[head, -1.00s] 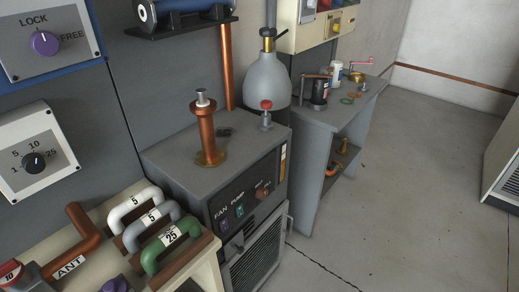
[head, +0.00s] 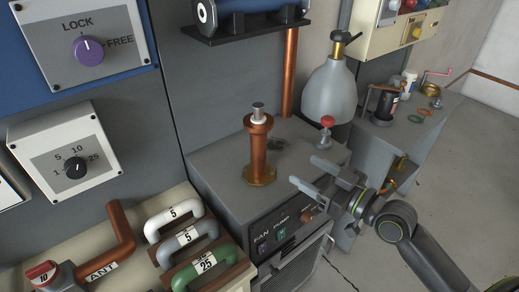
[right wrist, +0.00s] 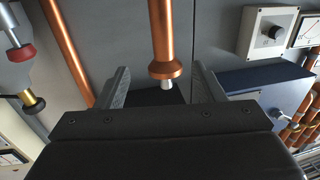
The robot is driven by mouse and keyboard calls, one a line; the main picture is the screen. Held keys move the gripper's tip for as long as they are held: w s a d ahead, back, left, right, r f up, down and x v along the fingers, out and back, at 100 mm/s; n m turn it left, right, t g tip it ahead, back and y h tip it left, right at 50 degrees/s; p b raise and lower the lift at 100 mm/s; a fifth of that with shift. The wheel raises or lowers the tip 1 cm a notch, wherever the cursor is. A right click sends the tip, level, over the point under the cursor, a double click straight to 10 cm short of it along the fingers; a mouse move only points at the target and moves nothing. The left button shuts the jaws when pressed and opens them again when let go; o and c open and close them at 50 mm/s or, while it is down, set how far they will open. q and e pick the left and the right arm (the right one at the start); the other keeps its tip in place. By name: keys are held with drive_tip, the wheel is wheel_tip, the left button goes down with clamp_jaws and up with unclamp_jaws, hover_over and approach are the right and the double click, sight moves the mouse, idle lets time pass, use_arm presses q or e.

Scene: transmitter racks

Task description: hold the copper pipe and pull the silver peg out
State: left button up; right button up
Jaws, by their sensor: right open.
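The copper pipe (head: 259,150) stands upright on a flanged brass base on top of the grey cabinet (head: 215,165). The silver peg (head: 258,108) sticks up out of the pipe's top. My right gripper (head: 308,174) is open and empty, to the right of the pipe and apart from it, its fingers pointing left toward the lower pipe. In the right wrist view the scene looks upside down: the pipe (right wrist: 160,35) hangs from the top edge, and its flared end and the peg (right wrist: 167,85) appear between the two open fingers. My left gripper is out of view.
Behind stand a grey bottle (head: 332,92), a small red-knobbed valve (head: 327,130) and a vertical copper tube (head: 289,72). Handles, including a green one (head: 210,265), stand in front left. A side shelf (head: 415,112) holds small items. Space directly right of the pipe is clear.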

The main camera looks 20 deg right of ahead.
sight(265, 146)
drive_tip(key=p+x, duration=0.1)
drive_tip(key=x, duration=0.6)
drive_tip(key=p+x, duration=0.1)
drive_tip(key=x, duration=0.3)
drive_tip(key=shift+a+r+p, duration=0.15)
drive_tip(key=shift+r+p, duration=0.2)
drive_tip(key=shift+r, duration=0.05)
drive_tip(key=shift+w+a+f, duration=0.15)
drive_tip(key=shift+w+a, duration=0.1)
drive_tip(key=shift+w, duration=0.25)
drive_tip(key=shift+w+a+p, duration=0.35)
drive_tip(key=shift+w+p, duration=0.1)
drive_tip(key=shift+w, duration=0.05)
drive_tip(key=x, duration=0.1)
drive_tip(key=p+x, duration=0.1)
drive_tip(key=x, duration=0.2)
drive_tip(key=shift+a+f, duration=0.1)
drive_tip(key=shift+f, duration=0.2)
drive_tip(key=shift+s+r, duration=0.1)
clamp_jaws()
